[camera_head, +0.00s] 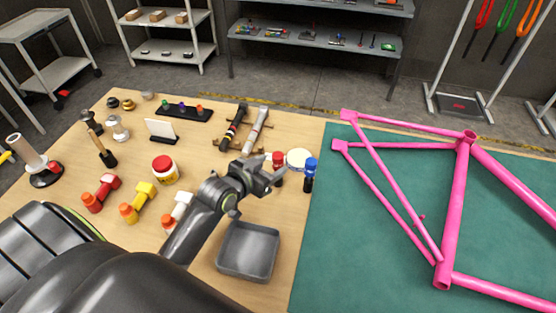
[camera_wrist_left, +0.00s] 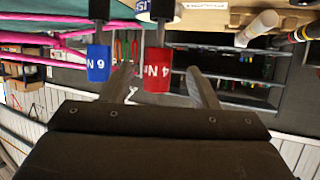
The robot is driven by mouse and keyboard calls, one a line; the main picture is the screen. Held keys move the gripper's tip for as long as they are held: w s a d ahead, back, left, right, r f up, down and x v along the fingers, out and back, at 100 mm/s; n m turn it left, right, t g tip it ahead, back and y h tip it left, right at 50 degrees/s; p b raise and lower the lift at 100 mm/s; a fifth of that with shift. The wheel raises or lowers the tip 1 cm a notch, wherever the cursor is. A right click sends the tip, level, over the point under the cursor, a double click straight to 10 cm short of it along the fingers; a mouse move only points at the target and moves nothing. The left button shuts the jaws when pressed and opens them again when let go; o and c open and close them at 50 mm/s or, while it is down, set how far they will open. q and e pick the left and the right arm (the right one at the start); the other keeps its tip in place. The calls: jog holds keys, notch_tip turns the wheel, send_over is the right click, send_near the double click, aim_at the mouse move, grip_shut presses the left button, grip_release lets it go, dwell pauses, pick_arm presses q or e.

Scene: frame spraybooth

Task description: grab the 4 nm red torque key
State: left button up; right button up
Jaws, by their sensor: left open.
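The 4 Nm torque key (camera_head: 278,159) has a red cap and stands upright on the wooden table near the green mat. In the left wrist view its red part (camera_wrist_left: 158,79), marked "4 N", shows between the two fingers. My left gripper (camera_head: 274,176) is open and close to it, its fingers pointing towards it. I cannot tell whether the fingers touch it. A blue torque key (camera_head: 311,166) stands just to the right; in the left wrist view the blue one (camera_wrist_left: 98,64) is marked 6 N, outside the fingers. My right gripper is not in view.
A round pale-topped tin (camera_head: 299,158) stands just behind the keys. A grey tray (camera_head: 247,252) lies nearer me. A pink bike frame (camera_head: 454,210) lies over the green mat (camera_head: 345,245). Bottles and tools crowd the table's left side.

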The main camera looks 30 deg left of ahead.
aim_at(275, 164)
pick_arm(q)
jog(key=shift+p+x, duration=0.75)
jog(key=shift+x, duration=2.15)
jog(key=shift+s+d, duration=0.1)
jog(key=shift+c, duration=0.4)
jog(key=c, duration=1)
